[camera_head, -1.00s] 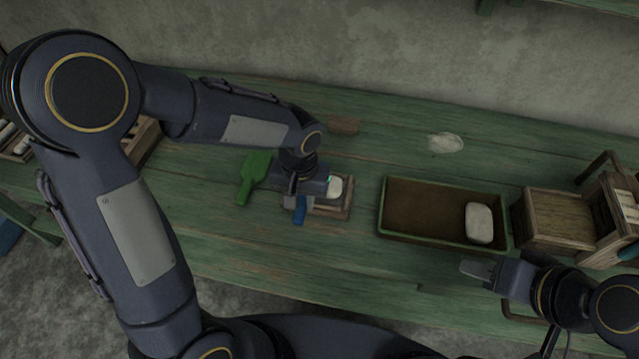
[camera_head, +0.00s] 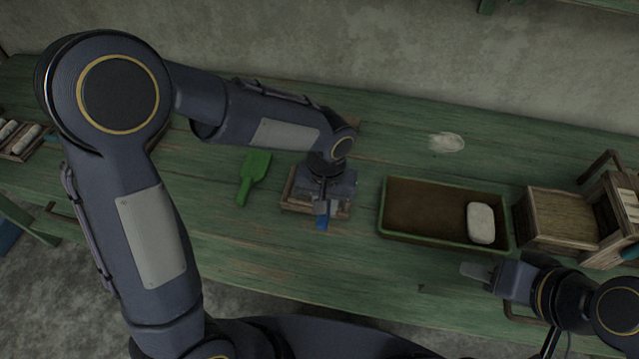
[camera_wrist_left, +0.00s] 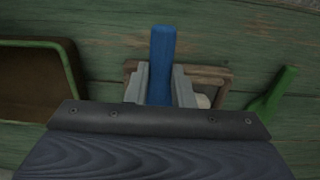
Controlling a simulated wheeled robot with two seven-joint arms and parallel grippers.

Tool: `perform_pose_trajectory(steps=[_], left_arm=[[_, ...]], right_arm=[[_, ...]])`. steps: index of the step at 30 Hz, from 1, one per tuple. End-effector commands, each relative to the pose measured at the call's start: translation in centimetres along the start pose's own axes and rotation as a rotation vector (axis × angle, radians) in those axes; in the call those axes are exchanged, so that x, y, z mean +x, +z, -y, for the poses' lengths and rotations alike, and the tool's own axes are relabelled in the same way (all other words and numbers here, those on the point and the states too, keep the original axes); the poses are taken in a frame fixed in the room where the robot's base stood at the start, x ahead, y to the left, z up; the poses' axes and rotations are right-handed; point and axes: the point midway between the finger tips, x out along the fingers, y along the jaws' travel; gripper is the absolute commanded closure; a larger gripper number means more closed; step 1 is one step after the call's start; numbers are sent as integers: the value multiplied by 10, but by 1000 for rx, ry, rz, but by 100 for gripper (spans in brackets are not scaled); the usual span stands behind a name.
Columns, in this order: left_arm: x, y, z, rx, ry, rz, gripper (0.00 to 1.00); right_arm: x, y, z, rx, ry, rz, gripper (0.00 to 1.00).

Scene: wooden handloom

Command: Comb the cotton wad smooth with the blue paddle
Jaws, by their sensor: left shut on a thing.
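The blue paddle (camera_head: 321,223) is in my left gripper (camera_head: 322,206), which is shut on its handle above the small wooden frame (camera_head: 290,205). In the left wrist view the blue handle (camera_wrist_left: 162,55) stands between the two grey fingers (camera_wrist_left: 160,90); its lower part is hidden. A white cotton wad (camera_wrist_left: 203,101) shows in part beside the fingers, in the wooden frame (camera_wrist_left: 215,72). My arm mostly hides it in the head view. My right gripper (camera_head: 476,271) is in front of the green-rimmed tray, and its finger gap is unclear.
A green paddle (camera_head: 255,176) lies left of the frame. A green-rimmed tray (camera_head: 400,236) to the right holds a white pad (camera_head: 480,223). A wooden box (camera_head: 556,219) stands farther right. A pale flat tuft (camera_head: 446,142) lies at the back. The bench's front strip is clear.

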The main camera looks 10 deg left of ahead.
Motion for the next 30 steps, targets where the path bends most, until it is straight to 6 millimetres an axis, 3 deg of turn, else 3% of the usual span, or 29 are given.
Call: perform_pose_trajectory(steps=[5, 18, 30], left_arm=[[1, 1, 5, 1, -1, 4, 99], [-1, 1, 47, -1, -1, 4, 99], [-2, 0, 50, 1, 0, 1, 99]], right_arm=[[0, 0, 0, 0, 0, 0, 64], [-2, -1, 1, 0, 0, 0, 64], [-2, -1, 1, 0, 0, 0, 64]])
